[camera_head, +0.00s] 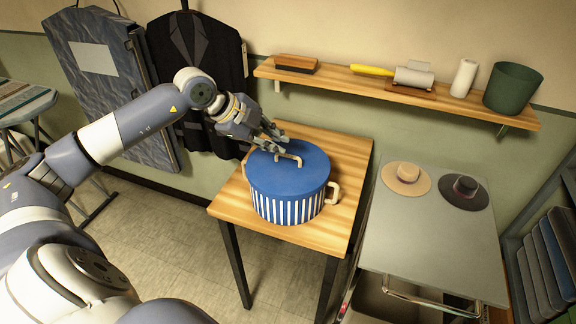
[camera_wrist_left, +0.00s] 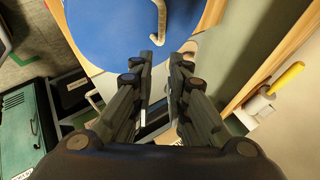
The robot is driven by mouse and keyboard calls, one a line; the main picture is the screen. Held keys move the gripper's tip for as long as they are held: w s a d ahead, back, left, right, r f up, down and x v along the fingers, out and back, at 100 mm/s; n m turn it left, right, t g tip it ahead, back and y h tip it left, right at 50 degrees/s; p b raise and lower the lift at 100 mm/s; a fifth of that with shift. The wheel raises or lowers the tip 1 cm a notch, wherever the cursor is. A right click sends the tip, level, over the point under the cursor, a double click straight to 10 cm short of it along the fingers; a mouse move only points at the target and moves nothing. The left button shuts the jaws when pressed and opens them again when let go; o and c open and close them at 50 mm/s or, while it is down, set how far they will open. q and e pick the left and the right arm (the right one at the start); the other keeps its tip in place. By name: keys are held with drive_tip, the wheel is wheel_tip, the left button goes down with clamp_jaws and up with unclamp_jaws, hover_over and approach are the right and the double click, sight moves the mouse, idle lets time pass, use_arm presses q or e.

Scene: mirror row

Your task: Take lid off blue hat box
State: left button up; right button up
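The blue hat box (camera_head: 288,207) has blue and white striped sides and stands upright on a small wooden table (camera_head: 338,160). Its blue lid (camera_head: 300,178) sits on top, with a tan bar handle (camera_head: 288,158); beige handles stick out at the box's sides. My left gripper (camera_head: 277,138) is just above the lid's far side, close to the handle. In the left wrist view the fingers (camera_wrist_left: 162,58) are apart with nothing between them; the lid (camera_wrist_left: 120,25) and its handle (camera_wrist_left: 160,20) are just beyond the tips. I cannot tell whether they touch. My right gripper is not in view.
A wall shelf (camera_head: 390,92) with a brush, a lint roller and a green bin (camera_head: 511,87) runs behind the table. A grey table (camera_head: 430,240) with two hats stands to the right. A dark jacket (camera_head: 200,80) hangs behind my left arm.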

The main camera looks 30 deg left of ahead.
sight(287, 155)
use_arm(q)
drive_tip(key=shift+n+y, duration=0.4)
drive_tip(key=shift+y, duration=0.2)
drive_tip(key=w+f, duration=0.1)
drive_tip(key=a+f+p, duration=0.1)
drive_tip(key=w+f+p, duration=0.1)
drive_tip(key=f, duration=0.1)
drive_tip(key=shift+w+a+f, duration=0.1)
drive_tip(key=shift+w+a, duration=0.2)
drive_tip(key=shift+w, duration=0.05)
drive_tip(key=shift+w+d+f, duration=0.1)
drive_tip(key=p+x, duration=0.2)
drive_tip(key=x, duration=0.2)
drive_tip(key=shift+w+p, duration=0.1)
drive_tip(key=shift+p, duration=0.3)
drive_tip(key=shift+w+f, duration=0.2)
drive_tip(key=shift+f, duration=0.2)
drive_tip(key=shift+s, duration=0.1)
clamp_jaws()
